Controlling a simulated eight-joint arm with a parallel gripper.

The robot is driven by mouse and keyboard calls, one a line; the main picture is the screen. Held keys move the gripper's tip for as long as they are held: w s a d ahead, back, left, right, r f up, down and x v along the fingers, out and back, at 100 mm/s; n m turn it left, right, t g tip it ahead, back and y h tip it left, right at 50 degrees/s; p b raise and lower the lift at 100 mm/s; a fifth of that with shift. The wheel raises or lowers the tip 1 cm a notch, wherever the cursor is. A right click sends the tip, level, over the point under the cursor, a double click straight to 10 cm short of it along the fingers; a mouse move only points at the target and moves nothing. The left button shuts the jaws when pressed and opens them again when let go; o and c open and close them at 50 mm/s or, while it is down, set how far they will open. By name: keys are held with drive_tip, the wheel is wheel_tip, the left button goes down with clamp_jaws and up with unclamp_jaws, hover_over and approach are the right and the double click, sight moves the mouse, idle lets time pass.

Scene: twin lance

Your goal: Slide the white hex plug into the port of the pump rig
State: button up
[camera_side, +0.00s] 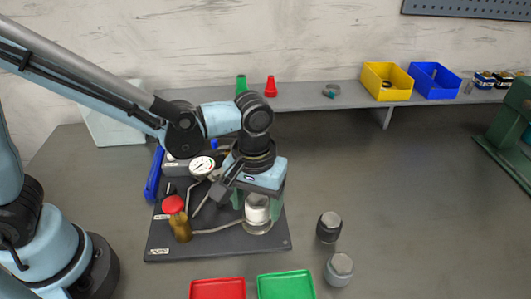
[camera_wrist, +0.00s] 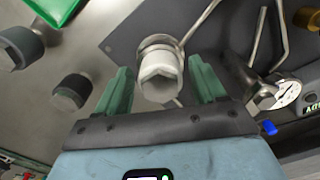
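The white hex plug (camera_side: 257,208) stands upright at the metal port (camera_side: 258,227) of the pump rig (camera_side: 215,243). In the wrist view the plug (camera_wrist: 160,78) shows its hex top, with the port's ring (camera_wrist: 158,42) behind it. My gripper (camera_side: 256,200) is above and around the plug, pointing down. In the wrist view the green fingers of my gripper (camera_wrist: 160,70) stand on either side of the plug, with a narrow gap on each side. The gripper looks open. How deep the plug sits is hidden.
Two hex plugs, one dark-bodied (camera_side: 329,227) and one grey (camera_side: 339,268), stand right of the rig. A red tray (camera_side: 217,288) and a green tray (camera_side: 286,285) lie in front. The rig's gauge (camera_side: 202,166) and red knob (camera_side: 173,204) are left of my gripper.

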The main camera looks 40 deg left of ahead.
sight(256, 199)
drive_tip(key=shift+o, duration=0.4)
wheel_tip(256, 199, up, 12)
idle(0.6)
drive_tip(key=a+t, duration=0.1)
drive_tip(key=a, duration=0.3)
drive_tip(key=a+m+t, duration=0.1)
drive_tip(key=a, duration=0.3)
drive_tip(key=shift+a+f+t+h, duration=0.1)
drive_tip(key=shift+f+t+h, duration=0.1)
drive_tip(key=shift+t+h, duration=0.2)
drive_tip(key=s+a+f+m+t, duration=0.1)
drive_tip(key=a+t, duration=0.3)
drive_tip(key=a, duration=0.5)
drive_tip(key=shift+s+a+f+m+y, duration=0.15)
drive_tip(key=shift+s+f+m+y, duration=0.2)
drive_tip(key=shift+f+m, duration=0.4)
